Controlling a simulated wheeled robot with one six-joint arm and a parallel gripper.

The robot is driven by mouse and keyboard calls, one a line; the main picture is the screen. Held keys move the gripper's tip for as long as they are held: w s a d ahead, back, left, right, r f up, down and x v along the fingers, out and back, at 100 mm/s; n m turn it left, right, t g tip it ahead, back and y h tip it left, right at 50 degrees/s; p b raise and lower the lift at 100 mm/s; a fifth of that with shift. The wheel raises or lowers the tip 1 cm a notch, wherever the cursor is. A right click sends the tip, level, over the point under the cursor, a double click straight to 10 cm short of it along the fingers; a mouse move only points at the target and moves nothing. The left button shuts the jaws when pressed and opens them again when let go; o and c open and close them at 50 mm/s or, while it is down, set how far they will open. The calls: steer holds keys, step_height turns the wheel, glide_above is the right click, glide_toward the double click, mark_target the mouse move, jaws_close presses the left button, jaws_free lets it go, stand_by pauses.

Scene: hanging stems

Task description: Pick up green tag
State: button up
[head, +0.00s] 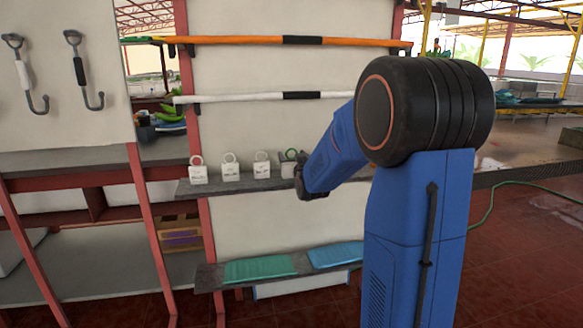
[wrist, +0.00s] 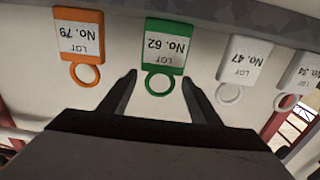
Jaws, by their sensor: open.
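The green tag (wrist: 167,46) has a white label reading "LOT No. 62" and a green ring, and shows upside down in the wrist view. Whether the fingers reach the ring's depth cannot be told. In the head view my gripper (head: 302,176) is beside the tag, in front of the shelf.
An orange tag (wrist: 78,40), No. 79, is left of the green one in the wrist view. A white tag (wrist: 243,60), No. 47, and another white tag (wrist: 302,72) are right. The tags stand along a grey shelf (head: 235,187). A white pole (head: 235,97) runs above it.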

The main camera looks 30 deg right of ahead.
steer(key=shift+x, duration=2.7)
steer(key=c, duration=1.3)
steer(key=shift+s+r, duration=0.15)
steer(key=shift+r, duration=0.15)
step_height(320, 180, up, 7)
steer(key=shift+s+a+f, duration=0.1)
steer(key=shift+s+f, duration=0.05)
steer(key=shift+f, duration=0.05)
steer(key=v, duration=1.9)
steer(key=shift+s, duration=0.2)
